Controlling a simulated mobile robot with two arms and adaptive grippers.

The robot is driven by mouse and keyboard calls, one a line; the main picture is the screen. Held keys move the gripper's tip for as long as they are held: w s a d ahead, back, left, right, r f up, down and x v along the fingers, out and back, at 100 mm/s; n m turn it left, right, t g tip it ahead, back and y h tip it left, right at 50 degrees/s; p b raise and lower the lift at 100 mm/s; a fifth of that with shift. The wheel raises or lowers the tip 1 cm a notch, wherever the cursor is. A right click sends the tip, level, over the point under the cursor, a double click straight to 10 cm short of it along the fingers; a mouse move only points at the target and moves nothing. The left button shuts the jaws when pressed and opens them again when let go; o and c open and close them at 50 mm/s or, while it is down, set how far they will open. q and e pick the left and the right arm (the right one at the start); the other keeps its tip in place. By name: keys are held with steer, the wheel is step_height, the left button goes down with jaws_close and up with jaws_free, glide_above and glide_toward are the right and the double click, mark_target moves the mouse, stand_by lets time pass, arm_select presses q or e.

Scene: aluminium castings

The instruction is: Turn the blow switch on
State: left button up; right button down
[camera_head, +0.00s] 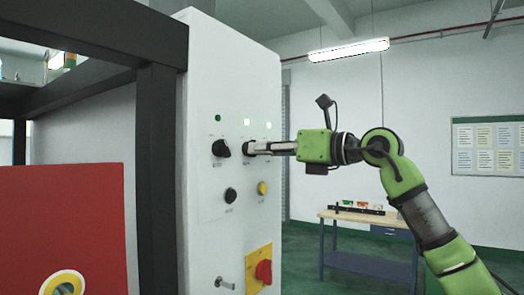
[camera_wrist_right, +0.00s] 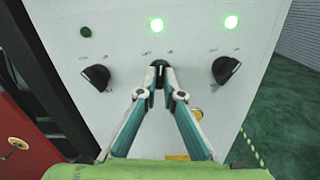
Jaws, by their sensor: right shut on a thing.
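A white control panel (camera_head: 232,80) carries a row of black rotary switches. The left switch (camera_head: 221,148) stands under an unlit green lamp (camera_head: 218,118). The middle switch (camera_wrist_right: 157,67) is under a lit green lamp (camera_wrist_right: 157,25). The right switch (camera_wrist_right: 225,69) is under another lit green lamp (camera_wrist_right: 231,22); my gripper covers it in the head view. My right gripper (camera_wrist_right: 159,74) is shut on the middle switch, its fingertips at the knob; it also shows in the head view (camera_head: 254,148). The labels are too small to read, so I cannot tell which switch is named blow. My left gripper is not in view.
Below the row are a black button (camera_head: 230,195), a yellow button (camera_head: 262,188) and a red knob on a yellow plate (camera_head: 259,270). A dark frame post (camera_head: 158,190) and red panel (camera_head: 70,225) stand left. A workbench (camera_head: 365,217) is behind.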

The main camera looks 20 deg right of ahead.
steer(key=shift+m, duration=2.2)
steer(key=c, duration=2.2)
jaws_free()
steer(key=v, duration=1.2)
